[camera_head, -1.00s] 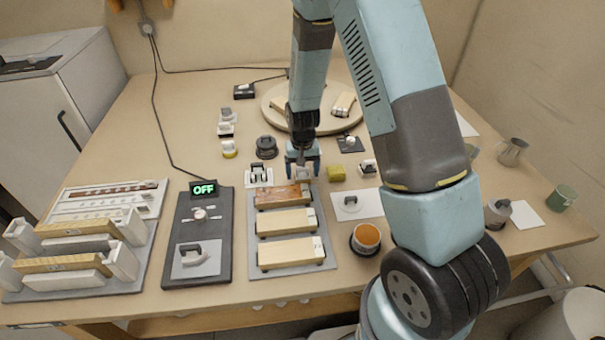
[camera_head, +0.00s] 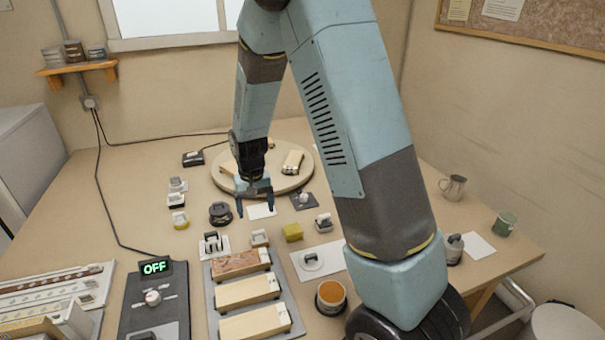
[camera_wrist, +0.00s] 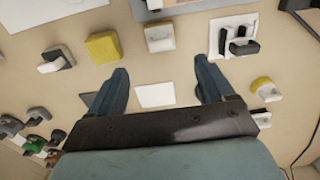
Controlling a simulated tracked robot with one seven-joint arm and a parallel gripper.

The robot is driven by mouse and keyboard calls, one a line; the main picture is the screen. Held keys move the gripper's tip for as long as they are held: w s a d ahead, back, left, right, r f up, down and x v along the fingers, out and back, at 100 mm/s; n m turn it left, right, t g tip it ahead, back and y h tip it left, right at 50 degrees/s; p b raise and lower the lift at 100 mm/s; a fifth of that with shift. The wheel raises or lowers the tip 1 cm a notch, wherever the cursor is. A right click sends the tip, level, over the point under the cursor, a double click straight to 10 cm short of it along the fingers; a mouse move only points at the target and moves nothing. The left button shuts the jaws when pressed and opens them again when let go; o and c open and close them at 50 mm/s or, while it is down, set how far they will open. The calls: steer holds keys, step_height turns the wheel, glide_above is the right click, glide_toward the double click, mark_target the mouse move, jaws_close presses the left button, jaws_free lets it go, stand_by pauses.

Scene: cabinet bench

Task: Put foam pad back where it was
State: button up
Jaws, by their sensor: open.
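My gripper (camera_head: 255,200) is open and empty, above the bench behind the grey board. It also shows in the wrist view (camera_wrist: 163,82), with a bare white card (camera_wrist: 155,95) between and beyond its fingers. The card shows under the gripper in the head view (camera_head: 262,211). A yellow, foam-like block (camera_head: 292,231) stands to the right of the gripper, also in the wrist view (camera_wrist: 103,47). A small pale block (camera_head: 260,238) stands at the back edge of the board, also in the wrist view (camera_wrist: 160,37). I cannot tell for sure which is the foam pad.
The grey board (camera_head: 293,305) holds pale wooden blocks. A black-and-white clip-like piece (camera_head: 213,243) stands beside it. A dark round holder (camera_head: 220,213) is left of my gripper. A round wooden turntable (camera_head: 300,180) lies behind. An orange-filled cup (camera_head: 330,296) stands at front.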

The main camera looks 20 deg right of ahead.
steer(key=s+d+r+t, duration=0.1)
steer(key=s+d+r, duration=0.3)
steer(key=r, duration=0.5)
steer(key=s+d+r+t, duration=0.2)
steer(key=s+d+r, duration=0.1)
steer(key=s+r, duration=0.4)
steer(key=s+d+r+t, duration=0.1)
steer(key=s+d+r, duration=0.25)
steer(key=r, duration=0.65)
steer(key=s+d+r, duration=0.1)
steer(key=s+r, duration=0.1)
steer(key=s, duration=0.3)
steer(key=s+d+r+t, duration=0.1)
steer(key=s, duration=0.5)
steer(key=shift+d+r+t, duration=0.3)
steer(key=shift+r, duration=0.1)
